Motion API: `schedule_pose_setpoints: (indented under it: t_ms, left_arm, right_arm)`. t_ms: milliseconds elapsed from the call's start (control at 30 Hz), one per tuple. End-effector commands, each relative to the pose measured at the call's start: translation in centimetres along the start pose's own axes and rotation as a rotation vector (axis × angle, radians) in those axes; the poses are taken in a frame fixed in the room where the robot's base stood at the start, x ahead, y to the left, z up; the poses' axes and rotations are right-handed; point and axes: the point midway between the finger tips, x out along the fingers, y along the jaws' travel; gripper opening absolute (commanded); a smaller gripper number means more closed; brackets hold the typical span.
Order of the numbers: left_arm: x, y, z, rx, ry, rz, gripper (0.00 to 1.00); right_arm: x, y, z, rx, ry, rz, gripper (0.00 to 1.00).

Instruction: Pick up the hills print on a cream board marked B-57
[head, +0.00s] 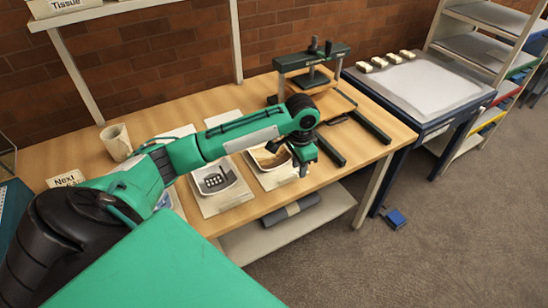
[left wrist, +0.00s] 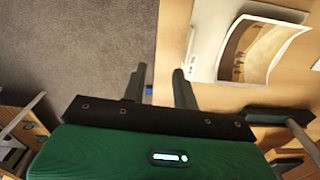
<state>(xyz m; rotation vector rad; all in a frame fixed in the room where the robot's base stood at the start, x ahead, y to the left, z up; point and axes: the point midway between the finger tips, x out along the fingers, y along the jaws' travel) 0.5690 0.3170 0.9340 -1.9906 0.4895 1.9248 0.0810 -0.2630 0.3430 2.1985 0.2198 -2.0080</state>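A curled brown-toned print (head: 265,157) lies on a cream board (head: 275,181) near the table's front edge. It also shows in the left wrist view (left wrist: 254,48), at the upper right. Its picture could be hills, but I cannot read a B-57 mark. A second curled print with a dark grey picture (head: 216,181) lies on its own board to the left. My left gripper (head: 303,167) is just right of the brown print and partly covers it. In the left wrist view its two fingers (left wrist: 160,86) are apart, with nothing between them. My right gripper is not in view.
A dark press-like stand (head: 312,58) with long dark feet is behind and right of my gripper. A cream mug (head: 116,142) and a "Next" sign (head: 66,179) stand at the left. A blue-framed table (head: 420,85) is at the right. A lower shelf (head: 300,222) holds a grey roll.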

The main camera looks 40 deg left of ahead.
Motion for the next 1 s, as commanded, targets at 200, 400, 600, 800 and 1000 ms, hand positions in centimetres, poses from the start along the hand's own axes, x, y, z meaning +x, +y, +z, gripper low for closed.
schedule_pose_setpoints:
  t_ms: [200,400,600,800,1000]
  left_arm:
    - [-3.7,-4.6,-0.1,-0.073,-0.029,-0.006,0.29]
    - [-3.3,-5.4,0.0,-0.089,-0.038,-0.002,0.29]
    - [0.6,-5.3,0.2,-0.088,-0.039,-0.002,0.29]
    - [3.6,-5.3,0.3,-0.088,-0.036,-0.003,0.29]
    - [4.8,-5.2,0.4,-0.087,-0.037,-0.003,0.29]
  right_arm:
    - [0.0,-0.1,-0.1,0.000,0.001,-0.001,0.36]
    - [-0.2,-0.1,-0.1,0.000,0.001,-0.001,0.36]
    - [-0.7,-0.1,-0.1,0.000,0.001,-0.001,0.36]
    - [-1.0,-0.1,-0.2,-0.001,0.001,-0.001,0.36]
    - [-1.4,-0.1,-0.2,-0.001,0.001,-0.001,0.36]
